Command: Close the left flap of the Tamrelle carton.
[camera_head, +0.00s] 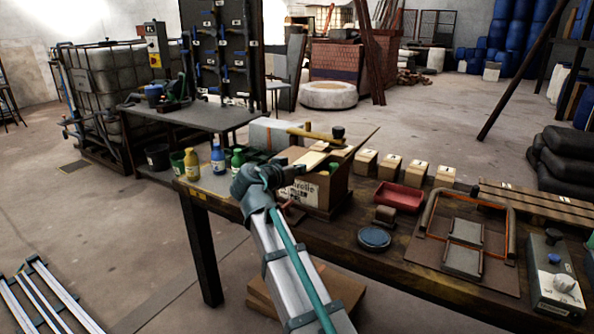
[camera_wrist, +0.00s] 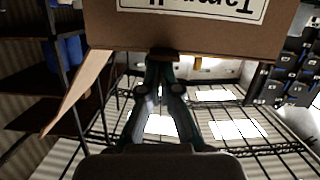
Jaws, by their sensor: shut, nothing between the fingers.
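The Tamrelle carton (camera_head: 334,187) stands on the workbench, a brown box with a white label on its front. A pale flap (camera_head: 312,159) shows at its top, and a brown flap (camera_head: 364,145) sticks up and outward on its right. In the wrist view the carton (camera_wrist: 200,38) appears upside down, with one flap (camera_wrist: 78,92) slanting outward at picture left. My gripper (camera_head: 296,171) is at the carton's upper front left, its fingers partly hidden. In the wrist view my gripper (camera_wrist: 163,62) is shut and empty, fingertips at the carton's rim; contact is unclear.
Several bottles (camera_head: 217,157) stand left of the carton. A yellow-handled tool (camera_head: 313,134) lies behind it. Small boxes (camera_head: 390,166), a red tray (camera_head: 400,197) and a blue round lid (camera_head: 374,238) are to its right. The bench's front edge runs below my gripper.

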